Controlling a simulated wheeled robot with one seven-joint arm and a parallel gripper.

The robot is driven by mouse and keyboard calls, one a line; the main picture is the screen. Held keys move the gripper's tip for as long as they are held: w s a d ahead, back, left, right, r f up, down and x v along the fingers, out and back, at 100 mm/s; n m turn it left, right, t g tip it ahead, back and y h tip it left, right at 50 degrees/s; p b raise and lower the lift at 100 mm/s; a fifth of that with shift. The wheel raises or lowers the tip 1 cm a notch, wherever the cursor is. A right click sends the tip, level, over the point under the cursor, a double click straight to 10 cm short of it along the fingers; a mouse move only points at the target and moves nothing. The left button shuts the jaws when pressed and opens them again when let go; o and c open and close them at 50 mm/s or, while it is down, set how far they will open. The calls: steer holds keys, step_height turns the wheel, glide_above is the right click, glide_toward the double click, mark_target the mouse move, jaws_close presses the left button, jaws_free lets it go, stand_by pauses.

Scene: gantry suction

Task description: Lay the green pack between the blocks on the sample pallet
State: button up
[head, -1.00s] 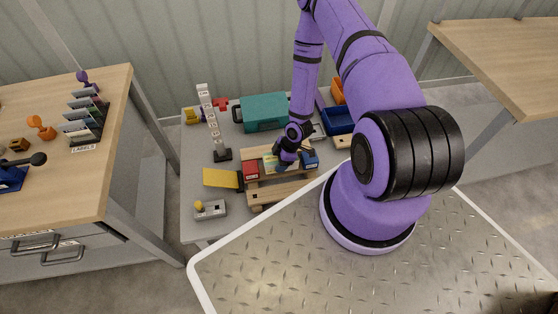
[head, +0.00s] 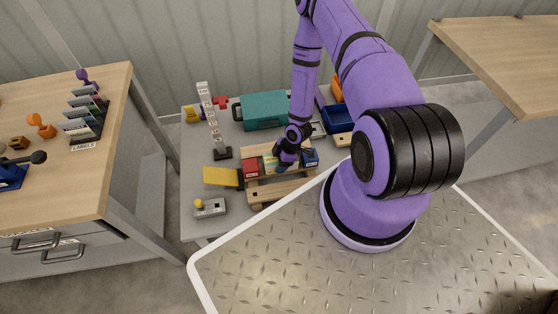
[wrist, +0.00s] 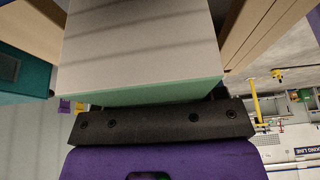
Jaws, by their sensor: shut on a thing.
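The wooden sample pallet (head: 283,192) lies on the grey table. A red block (head: 250,168) is at its left and a blue block (head: 311,158) at its right. The pale green pack (head: 269,163) shows between them, partly hidden by my gripper (head: 284,163). In the wrist view, the pack (wrist: 145,45) fills the upper middle, with a broad greyish face and a mint-green edge against the dark bar of my gripper (wrist: 160,121). My gripper is shut on the pack. I cannot tell whether the pack touches the pallet.
A teal case (head: 264,111) stands behind the pallet and a blue bin (head: 339,119) at the back right. A labelled white tower (head: 210,118), a yellow plate (head: 221,176) and a grey button box (head: 210,208) stand to the left. My base deck is in front.

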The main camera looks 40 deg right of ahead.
steer(key=o, duration=1.2)
steer(key=shift+f, duration=0.1)
steer(key=v, duration=1.1)
steer(key=shift+w, duration=0.1)
